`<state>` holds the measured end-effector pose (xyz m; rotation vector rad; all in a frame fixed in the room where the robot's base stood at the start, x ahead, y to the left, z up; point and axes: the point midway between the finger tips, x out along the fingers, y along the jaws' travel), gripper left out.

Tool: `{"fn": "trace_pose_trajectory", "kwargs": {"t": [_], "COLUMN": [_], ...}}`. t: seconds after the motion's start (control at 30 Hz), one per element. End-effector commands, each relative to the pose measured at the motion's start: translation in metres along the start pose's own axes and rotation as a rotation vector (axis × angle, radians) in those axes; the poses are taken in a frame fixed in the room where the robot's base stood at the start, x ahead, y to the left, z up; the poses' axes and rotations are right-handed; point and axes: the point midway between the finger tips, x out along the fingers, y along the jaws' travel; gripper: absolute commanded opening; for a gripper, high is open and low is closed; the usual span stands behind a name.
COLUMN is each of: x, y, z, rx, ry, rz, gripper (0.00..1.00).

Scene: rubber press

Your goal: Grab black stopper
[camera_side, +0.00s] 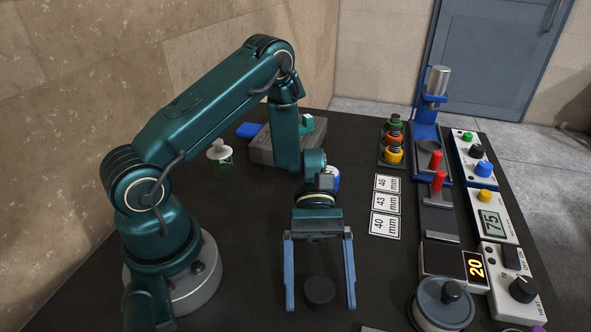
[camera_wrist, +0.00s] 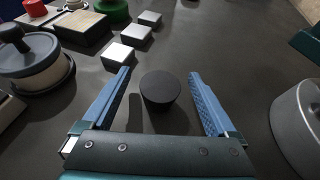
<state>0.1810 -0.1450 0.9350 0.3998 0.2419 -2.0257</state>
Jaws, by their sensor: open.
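The black stopper (camera_side: 319,291) stands on the dark table in front of my arm. It is a short round plug with a flat top, and in the wrist view the stopper (camera_wrist: 160,89) tapers toward its bottom. My gripper (camera_side: 321,307) is open and empty, with its two blue fingers on either side of the stopper in the side view. In the wrist view my gripper (camera_wrist: 160,78) has one finger to the left and one to the right of the stopper, with a gap on both sides. I see no finger touching it.
A lidded grey pot (camera_side: 441,303) stands to the right. Labels marked 46, 43 and 40 mm (camera_side: 386,205) lie behind it.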

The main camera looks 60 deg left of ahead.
Motion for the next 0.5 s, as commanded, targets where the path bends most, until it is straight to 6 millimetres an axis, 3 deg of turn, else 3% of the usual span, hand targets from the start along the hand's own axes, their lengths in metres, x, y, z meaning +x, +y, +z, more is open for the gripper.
{"fn": "trace_pose_trajectory", "kwargs": {"t": [0.2,0.5], "x": [0.026,0.031], "y": [-0.001,-0.001], "z": [0.001,0.0], "rx": [0.001,0.001], "ry": [-0.001,0.003], "rz": [-0.005,-0.002], "gripper": [0.93,0.93]}}
